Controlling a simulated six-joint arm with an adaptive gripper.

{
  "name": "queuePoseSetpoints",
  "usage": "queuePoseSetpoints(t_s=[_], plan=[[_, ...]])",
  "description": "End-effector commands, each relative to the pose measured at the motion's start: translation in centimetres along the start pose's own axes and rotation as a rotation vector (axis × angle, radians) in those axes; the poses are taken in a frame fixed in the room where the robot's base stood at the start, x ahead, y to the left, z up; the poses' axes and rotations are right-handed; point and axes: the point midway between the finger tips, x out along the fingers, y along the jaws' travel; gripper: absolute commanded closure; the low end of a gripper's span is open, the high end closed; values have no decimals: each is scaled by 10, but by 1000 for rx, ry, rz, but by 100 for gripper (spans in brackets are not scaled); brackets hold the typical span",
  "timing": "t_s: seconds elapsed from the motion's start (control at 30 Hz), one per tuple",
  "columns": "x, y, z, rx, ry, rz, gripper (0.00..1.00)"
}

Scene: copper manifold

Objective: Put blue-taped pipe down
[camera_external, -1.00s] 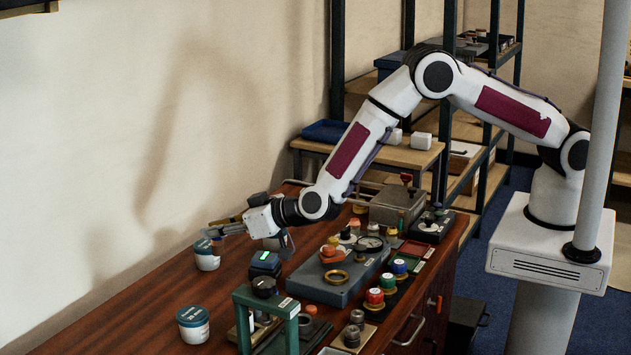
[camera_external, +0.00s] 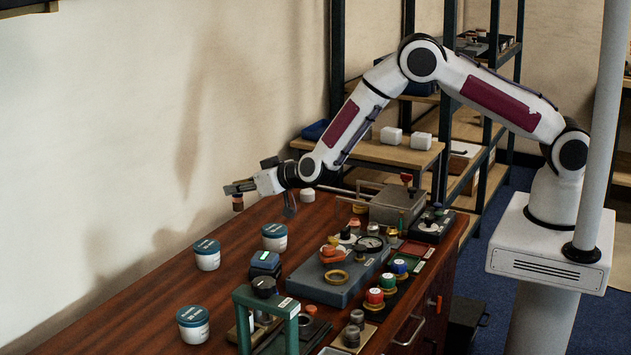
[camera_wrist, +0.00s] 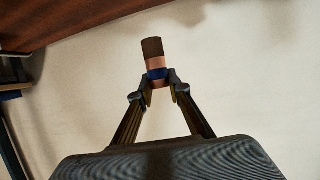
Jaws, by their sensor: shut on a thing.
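The blue-taped pipe (camera_wrist: 155,60) is a short copper piece with a dark upper end and a blue band round its middle in the wrist view. My gripper (camera_wrist: 157,80) is shut on it around the blue band. In the external view my gripper (camera_external: 236,187) is raised above the far left side of the bench (camera_external: 160,297), close to the wall. The pipe (camera_external: 238,203) hangs below the fingertips there as a small reddish-brown piece, clear of the bench top.
White tubs with dark lids (camera_external: 207,255) stand on the left part of the bench, one (camera_external: 275,238) nearest below my gripper. A grey fixture block (camera_external: 335,284), a green frame (camera_external: 268,306) and coloured spools (camera_external: 374,299) crowd the right side. Bare wood lies between the tubs.

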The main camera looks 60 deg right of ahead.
Motion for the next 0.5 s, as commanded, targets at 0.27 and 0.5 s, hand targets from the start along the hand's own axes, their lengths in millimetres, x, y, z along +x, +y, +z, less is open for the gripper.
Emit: queuePoseSetpoints(t_s=[0.27, 0.5], plan=[[24, 79, -19, 14, 1, 33, 100], [38, 144, -30, 18, 0, 44, 100]])
